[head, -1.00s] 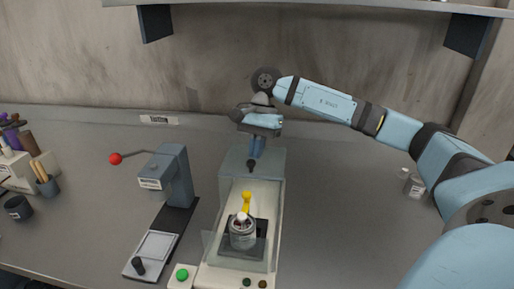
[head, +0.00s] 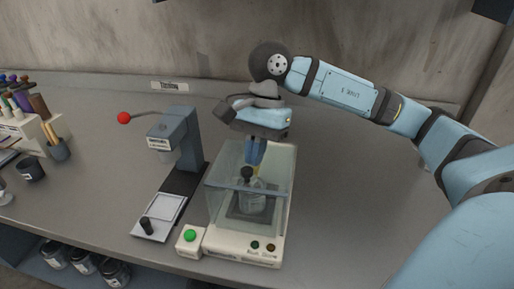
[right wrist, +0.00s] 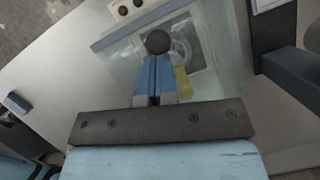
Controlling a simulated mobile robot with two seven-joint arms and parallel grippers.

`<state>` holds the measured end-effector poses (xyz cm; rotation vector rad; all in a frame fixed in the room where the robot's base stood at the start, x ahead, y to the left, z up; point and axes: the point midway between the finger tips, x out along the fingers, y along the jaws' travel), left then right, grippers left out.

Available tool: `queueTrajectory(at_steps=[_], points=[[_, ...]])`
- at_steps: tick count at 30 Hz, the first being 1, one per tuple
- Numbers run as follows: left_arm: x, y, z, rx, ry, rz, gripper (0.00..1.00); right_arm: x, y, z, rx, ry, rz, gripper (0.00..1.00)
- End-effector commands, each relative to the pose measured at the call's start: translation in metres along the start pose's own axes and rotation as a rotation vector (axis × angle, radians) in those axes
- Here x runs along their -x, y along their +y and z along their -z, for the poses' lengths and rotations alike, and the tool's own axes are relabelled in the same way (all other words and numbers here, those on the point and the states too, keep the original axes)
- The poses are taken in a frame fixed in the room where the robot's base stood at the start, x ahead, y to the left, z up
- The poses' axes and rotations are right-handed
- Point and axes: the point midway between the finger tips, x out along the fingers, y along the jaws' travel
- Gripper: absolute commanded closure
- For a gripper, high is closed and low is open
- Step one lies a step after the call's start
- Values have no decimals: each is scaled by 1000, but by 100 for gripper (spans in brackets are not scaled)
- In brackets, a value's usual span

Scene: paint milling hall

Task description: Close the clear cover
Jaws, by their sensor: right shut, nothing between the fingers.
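The clear cover (head: 224,165) is down over the pale machine base (head: 240,248), its see-through box standing around a clear jar (head: 252,203). I cannot tell whether its lower edge rests fully on the base. A black knob (head: 246,172) sits on the cover; it also shows in the right wrist view (right wrist: 158,41). My right gripper (head: 256,163) is shut and empty, its blue fingers pointing down just behind the knob. In the right wrist view the fingers (right wrist: 155,80) reach close to the knob; I cannot tell whether they touch the cover. My left gripper is not in view.
A green button (head: 190,236) is at the base's front left corner. A pen holder (head: 20,125) and dark cups are farther left. The bench right of the machine is clear.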

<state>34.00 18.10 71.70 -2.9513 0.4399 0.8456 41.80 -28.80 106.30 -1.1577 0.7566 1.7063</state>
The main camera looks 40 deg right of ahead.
Motion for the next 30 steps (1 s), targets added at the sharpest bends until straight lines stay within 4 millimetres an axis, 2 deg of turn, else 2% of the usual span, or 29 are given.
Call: queueTrajectory(at_steps=[8,13,17,24,30], points=[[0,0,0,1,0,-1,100,-4,1,-2,5,-5,-9,100],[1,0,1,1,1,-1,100,8,1,-1,4,-3,-6,100],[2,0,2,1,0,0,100,33,0,-1,3,-1,-2,100],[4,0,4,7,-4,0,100,91,0,0,2,-1,2,100],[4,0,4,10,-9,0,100,124,0,0,2,-2,1,100]])
